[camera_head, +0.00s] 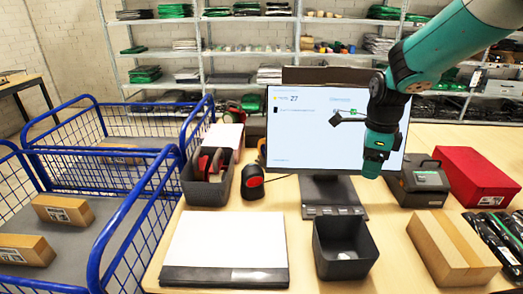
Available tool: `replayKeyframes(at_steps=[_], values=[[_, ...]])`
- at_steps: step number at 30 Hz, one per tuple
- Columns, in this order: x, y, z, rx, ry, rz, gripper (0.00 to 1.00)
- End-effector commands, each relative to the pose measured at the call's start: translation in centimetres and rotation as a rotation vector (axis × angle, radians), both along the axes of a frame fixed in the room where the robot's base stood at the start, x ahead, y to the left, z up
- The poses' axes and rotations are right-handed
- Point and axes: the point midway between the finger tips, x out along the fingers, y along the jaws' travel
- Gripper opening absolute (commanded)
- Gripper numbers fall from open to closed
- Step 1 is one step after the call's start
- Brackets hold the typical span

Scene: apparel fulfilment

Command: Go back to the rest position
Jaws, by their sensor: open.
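My arm reaches in from the top right, and its green wrist hangs in front of the monitor (285,150). My gripper (335,118) is small and dark, points left from the wrist, and is raised above the table in front of the screen. It is open, and I see nothing held in it. Its fingertips are small and hard to make out against the screen.
The wooden table holds a black bin (343,262), a cardboard box (451,256), a red box (473,174), a dark label printer (418,183) and a white flat pack (227,243). Blue wire carts (128,232) stand left. Shelves (250,52) line the back.

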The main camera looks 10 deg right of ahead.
Motion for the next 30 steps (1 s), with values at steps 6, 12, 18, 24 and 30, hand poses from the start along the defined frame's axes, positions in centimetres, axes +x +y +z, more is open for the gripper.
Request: replayKeyframes(at_steps=[6,12,18,24,30], values=[[-1.7,4.2,1.9,0.036,-0.037,0.368,0.59],[-7.3,12.5,5.1,0.096,-0.148,1.208,0.59],[-14.9,18.9,7.1,0.117,-0.310,2.053,0.59],[-20.6,21.8,7.8,0.098,-0.460,2.608,0.59],[-22.4,22.6,7.9,0.085,-0.514,2.776,0.59]])
